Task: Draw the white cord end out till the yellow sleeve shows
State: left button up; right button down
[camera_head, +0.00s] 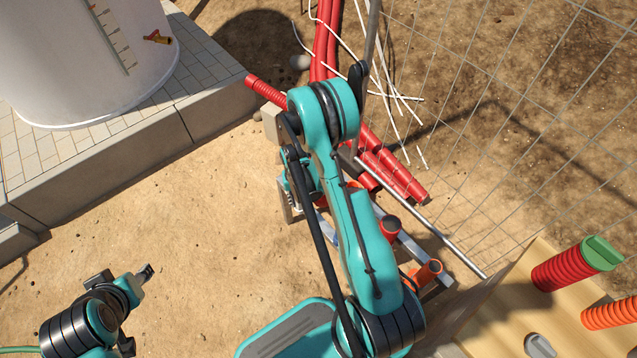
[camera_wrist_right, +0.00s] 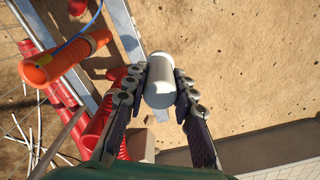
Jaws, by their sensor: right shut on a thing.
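In the head view my right arm covers most of that gripper, and the white cylinder cannot be made out. My left gripper (camera_head: 147,271) is low at the left, over bare sand, far from the pipes; its finger opening is too small to read.
Red pipes (camera_head: 395,175), loose white strands (camera_head: 385,90) and a wire fence (camera_head: 480,100) lie beyond my right arm. A wooden box (camera_head: 500,315) is at right. Open sand (camera_head: 180,220) lies left.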

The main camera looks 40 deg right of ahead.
jog(key=shift+s+a+r, duration=0.5)
jog(key=shift+s+a, duration=0.15)
jog(key=shift+s, duration=0.05)
jog(key=shift+a, duration=0.1)
jog(key=shift+s+a+r+b, duration=0.45)
jog(key=shift+s+a+r, duration=0.3)
jog(key=shift+s, duration=0.2)
dwell(0.3)
jog(key=shift+s+a+r, duration=0.7)
jog(key=shift+s+a, duration=0.2)
jog(key=shift+a, duration=0.05)
